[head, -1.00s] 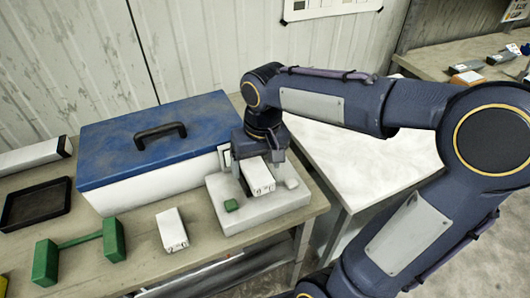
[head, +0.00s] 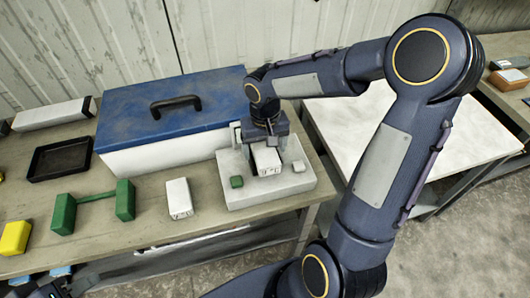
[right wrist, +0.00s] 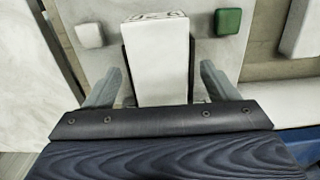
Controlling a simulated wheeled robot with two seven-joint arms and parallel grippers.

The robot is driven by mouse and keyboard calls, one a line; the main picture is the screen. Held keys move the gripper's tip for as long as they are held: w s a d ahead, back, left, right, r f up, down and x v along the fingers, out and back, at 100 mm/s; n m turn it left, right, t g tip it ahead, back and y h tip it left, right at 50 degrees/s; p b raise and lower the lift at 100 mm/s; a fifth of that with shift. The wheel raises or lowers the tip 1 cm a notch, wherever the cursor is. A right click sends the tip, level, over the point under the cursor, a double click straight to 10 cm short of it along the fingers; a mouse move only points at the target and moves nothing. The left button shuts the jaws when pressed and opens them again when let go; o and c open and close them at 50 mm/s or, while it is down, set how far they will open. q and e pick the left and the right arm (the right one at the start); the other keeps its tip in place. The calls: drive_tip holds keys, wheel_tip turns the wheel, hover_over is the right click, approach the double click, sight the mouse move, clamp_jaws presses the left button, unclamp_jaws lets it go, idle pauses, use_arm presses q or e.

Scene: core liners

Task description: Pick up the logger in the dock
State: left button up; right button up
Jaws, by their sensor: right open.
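The logger (head: 267,161), a small white box, sits in the pale grey dock (head: 240,196). The dock has a green button (head: 237,182) and a pale one (head: 299,166). My right gripper (head: 267,150) is at the logger from above, open, with its fingers on either side. In the right wrist view the logger (right wrist: 157,60) stands between the two fingers (right wrist: 158,80), with a visible gap on both sides. The logger's rear part is hidden by the gripper in the head view. My left gripper (head: 45,278) is low at the bottom left, below the bench edge, fingers apart and empty.
A similar white box (head: 179,198) lies left of the dock. A blue-lidded case (head: 130,115) stands close behind. Green blocks joined by a bar (head: 93,197), a yellow block (head: 15,237) and a black tray (head: 60,158) lie further left. A white-topped table (head: 350,130) is at right.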

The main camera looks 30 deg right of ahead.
drive_tip(key=c, duration=1.1)
drive_tip(key=shift+r, duration=0.1)
